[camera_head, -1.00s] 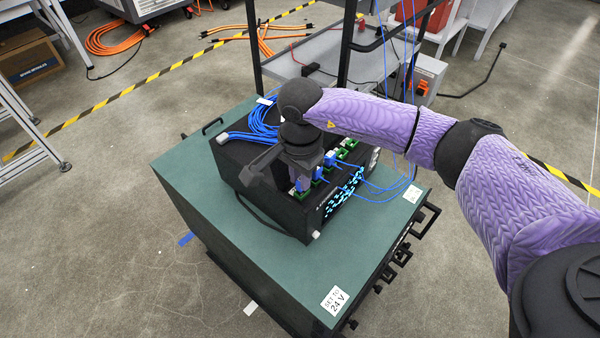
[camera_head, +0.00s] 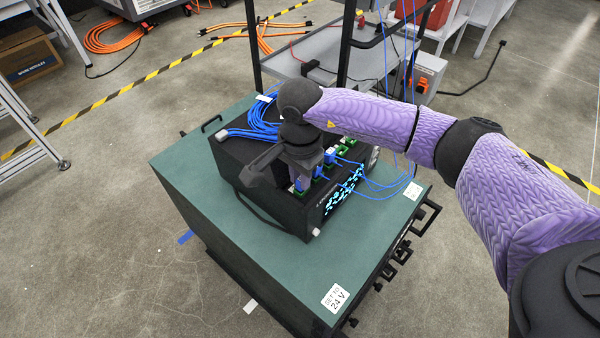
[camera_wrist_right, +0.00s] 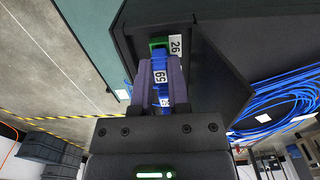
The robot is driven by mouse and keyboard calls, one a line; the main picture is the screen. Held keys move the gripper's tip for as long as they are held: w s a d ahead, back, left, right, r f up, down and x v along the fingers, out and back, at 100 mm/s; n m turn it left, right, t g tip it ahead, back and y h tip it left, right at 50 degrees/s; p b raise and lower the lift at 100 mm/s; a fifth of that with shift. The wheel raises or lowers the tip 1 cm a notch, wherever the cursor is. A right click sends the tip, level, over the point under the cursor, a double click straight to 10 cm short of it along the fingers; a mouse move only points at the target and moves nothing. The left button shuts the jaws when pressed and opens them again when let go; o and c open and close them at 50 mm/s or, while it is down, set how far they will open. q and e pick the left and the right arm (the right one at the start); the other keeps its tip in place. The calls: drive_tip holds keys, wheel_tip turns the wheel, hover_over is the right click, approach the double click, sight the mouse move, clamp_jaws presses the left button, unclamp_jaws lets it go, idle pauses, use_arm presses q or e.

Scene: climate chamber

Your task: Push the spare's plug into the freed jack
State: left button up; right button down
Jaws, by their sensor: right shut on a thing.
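My right gripper (camera_head: 300,180) points down at the front left end of the black device (camera_head: 262,195). In the right wrist view its fingers (camera_wrist_right: 161,85) are shut on a blue plug (camera_wrist_right: 160,74) with a white number label. The plug is lined up with a green jack (camera_wrist_right: 152,43) marked 26, and its front end meets or overlaps the jack. I cannot tell how deep it sits. Other green jacks (camera_head: 341,150) run along the device's edge, some with blue plugs. A coil of blue cable (camera_head: 262,120) lies on the device's top. My left gripper is out of view.
The device stands on a green-topped cabinet (camera_head: 200,180) with handles on its right side. Blue leads (camera_head: 385,190) loop from the jacks over the cabinet's right part. A grey cart (camera_head: 310,55) stands behind.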

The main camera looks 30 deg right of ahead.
drive_tip(key=c, duration=0.5)
unclamp_jaws()
drive_tip(key=shift+c, duration=0.2)
